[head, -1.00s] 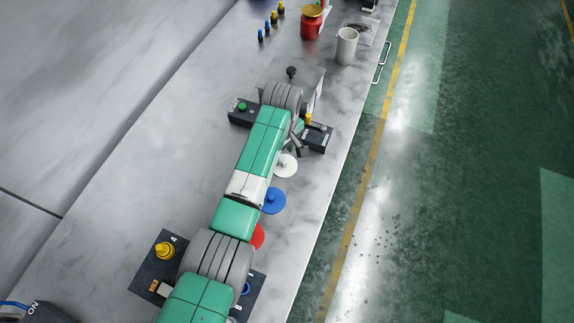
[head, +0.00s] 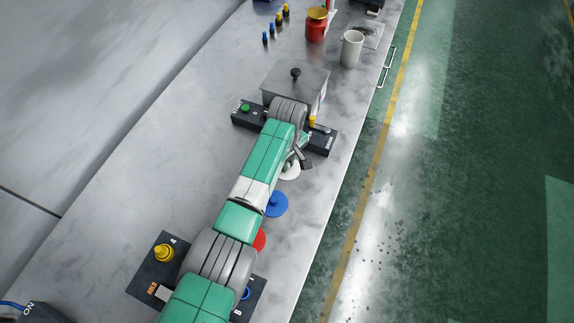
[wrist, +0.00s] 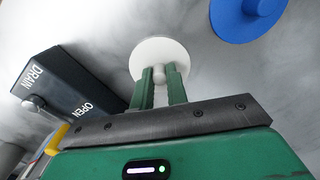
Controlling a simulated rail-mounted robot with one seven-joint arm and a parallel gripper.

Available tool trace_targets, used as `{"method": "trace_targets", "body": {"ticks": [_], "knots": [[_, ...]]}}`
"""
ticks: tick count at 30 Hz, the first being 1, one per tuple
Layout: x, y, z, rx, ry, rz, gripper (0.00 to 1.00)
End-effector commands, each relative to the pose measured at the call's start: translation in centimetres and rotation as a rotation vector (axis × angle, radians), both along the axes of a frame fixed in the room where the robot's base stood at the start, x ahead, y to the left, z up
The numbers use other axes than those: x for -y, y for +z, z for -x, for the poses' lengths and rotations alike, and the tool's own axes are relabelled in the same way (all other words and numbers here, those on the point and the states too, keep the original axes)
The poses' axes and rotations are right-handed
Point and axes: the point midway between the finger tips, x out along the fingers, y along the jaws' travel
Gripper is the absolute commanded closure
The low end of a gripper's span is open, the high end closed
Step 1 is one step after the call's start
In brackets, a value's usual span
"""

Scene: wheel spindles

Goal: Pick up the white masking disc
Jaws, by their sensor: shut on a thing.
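The white masking disc (wrist: 160,53) lies flat in the wrist view, with a small knob on it between the fingertips. My gripper (wrist: 160,76) is shut on the knob of this disc. In the head view the white disc (head: 289,172) shows beside the end of my arm, partly hidden by my gripper (head: 299,160). I cannot tell whether the disc touches the table.
A blue disc (head: 276,204) and a red disc (head: 260,239) lie nearby; the blue disc also shows in the wrist view (wrist: 240,22). A dark block marked DRAIN and OPEN (wrist: 75,90) stands close on the left. The table's right edge is near.

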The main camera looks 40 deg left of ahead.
Motion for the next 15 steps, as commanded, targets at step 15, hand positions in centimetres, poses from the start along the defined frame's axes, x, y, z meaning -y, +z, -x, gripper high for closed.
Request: {"method": "trace_targets", "body": {"ticks": [15], "knots": [[2.0, 3.9, 0.7, 0.000, -0.003, 0.003, 1.00]]}}
